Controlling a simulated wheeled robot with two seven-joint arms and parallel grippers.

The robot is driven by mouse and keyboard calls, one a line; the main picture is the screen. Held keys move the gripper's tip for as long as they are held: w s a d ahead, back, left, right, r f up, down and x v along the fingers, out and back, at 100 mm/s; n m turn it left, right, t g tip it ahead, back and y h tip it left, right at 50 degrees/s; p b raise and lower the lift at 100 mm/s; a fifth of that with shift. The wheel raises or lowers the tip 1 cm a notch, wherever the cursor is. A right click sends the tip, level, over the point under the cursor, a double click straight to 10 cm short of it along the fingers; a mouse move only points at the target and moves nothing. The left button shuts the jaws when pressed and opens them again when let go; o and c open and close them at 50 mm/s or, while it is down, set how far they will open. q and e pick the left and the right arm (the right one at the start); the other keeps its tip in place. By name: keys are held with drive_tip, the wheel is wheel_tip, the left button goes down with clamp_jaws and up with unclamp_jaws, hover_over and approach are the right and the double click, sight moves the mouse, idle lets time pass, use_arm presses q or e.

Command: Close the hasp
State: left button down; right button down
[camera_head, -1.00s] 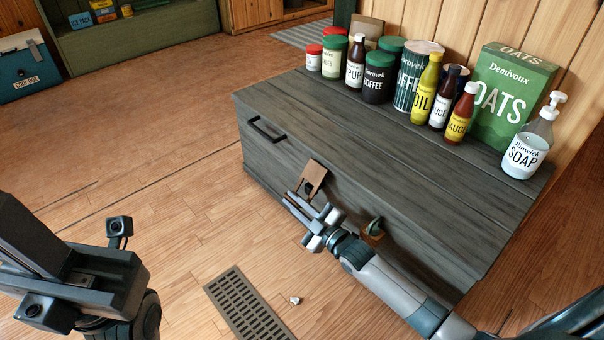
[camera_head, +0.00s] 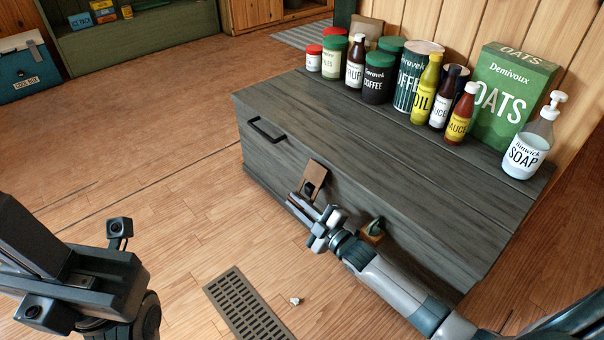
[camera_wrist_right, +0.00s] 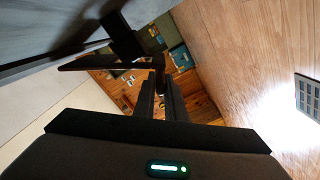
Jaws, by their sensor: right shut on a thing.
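The brown metal hasp (camera_head: 315,177) is on the front of the grey wooden chest (camera_head: 400,165), its plate standing out at an angle from the front. My right gripper (camera_head: 300,202) is at the hasp's lower free edge, shut on it. In the right wrist view, the dark hasp plate (camera_wrist_right: 95,63) meets the tips of my right gripper (camera_wrist_right: 160,85). A brown fitting with a green piece (camera_head: 373,234) is on the chest front, to the right of the hasp. My left arm is at the lower left; its fingers cannot be made out.
Several jars and bottles, an oats box (camera_head: 510,97) and a soap bottle (camera_head: 528,145) stand along the back of the chest lid. A black handle (camera_head: 266,131) is left of the hasp.

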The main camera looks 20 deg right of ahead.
drive_tip(key=shift+s+a+f, duration=0.1)
drive_tip(key=shift+s+f, duration=0.05)
drive_tip(key=shift+f, duration=0.35)
drive_tip(key=shift+w+d+f+n, duration=0.2)
drive_tip(key=shift+d+f+n, duration=0.35)
drive_tip(key=shift+n, duration=0.25)
drive_tip(key=c, duration=1.8)
unclamp_jaws()
drive_tip(key=shift+b, duration=0.3)
drive_tip(key=shift+c, duration=0.2)
drive_tip(key=shift+w+d+r, duration=0.1)
drive_tip(key=shift+r, duration=0.05)
drive_tip(key=shift+r, duration=0.1)
